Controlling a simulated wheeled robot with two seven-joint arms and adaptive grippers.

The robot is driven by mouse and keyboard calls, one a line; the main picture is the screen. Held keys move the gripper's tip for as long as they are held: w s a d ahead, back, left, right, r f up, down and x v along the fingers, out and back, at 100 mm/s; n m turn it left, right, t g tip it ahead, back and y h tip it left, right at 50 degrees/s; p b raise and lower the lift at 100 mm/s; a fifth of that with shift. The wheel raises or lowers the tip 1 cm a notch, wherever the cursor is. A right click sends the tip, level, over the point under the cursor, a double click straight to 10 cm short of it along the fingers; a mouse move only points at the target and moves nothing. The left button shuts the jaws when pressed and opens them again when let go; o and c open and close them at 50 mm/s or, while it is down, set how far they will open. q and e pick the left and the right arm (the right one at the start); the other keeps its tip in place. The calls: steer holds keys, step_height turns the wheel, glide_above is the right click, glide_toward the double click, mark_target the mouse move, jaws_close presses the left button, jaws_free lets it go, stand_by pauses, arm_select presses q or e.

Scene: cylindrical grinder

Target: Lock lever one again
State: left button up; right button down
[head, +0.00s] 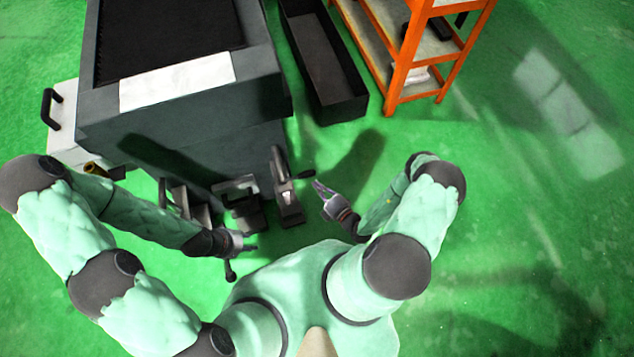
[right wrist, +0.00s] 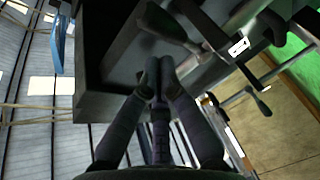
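The grinder (head: 190,125) is a dark grey machine at upper left in the head view. Its front carries a handwheel (head: 283,180) with a black handle (head: 306,174), and black lever-like parts; I cannot tell which is lever one. My right gripper (head: 317,187) is just right of the handwheel, apparently not touching it. In the right wrist view its fingers (right wrist: 162,68) meet at the tips with nothing visible between them. A lever rod with a dark grip (right wrist: 258,80) is right of them.
A long dark open bin (head: 340,98) stands right of the machine, and an orange shelf (head: 398,75) is beyond it. A white side panel (head: 68,130) with a black handle is at the machine's left. The green floor at right is clear.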

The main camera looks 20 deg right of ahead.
steer(key=s+d+p, duration=0.1)
steer(key=s+d, duration=0.3)
steer(key=d, duration=0.5)
steer(key=shift+r+p, duration=0.35)
steer(key=shift+w, duration=0.1)
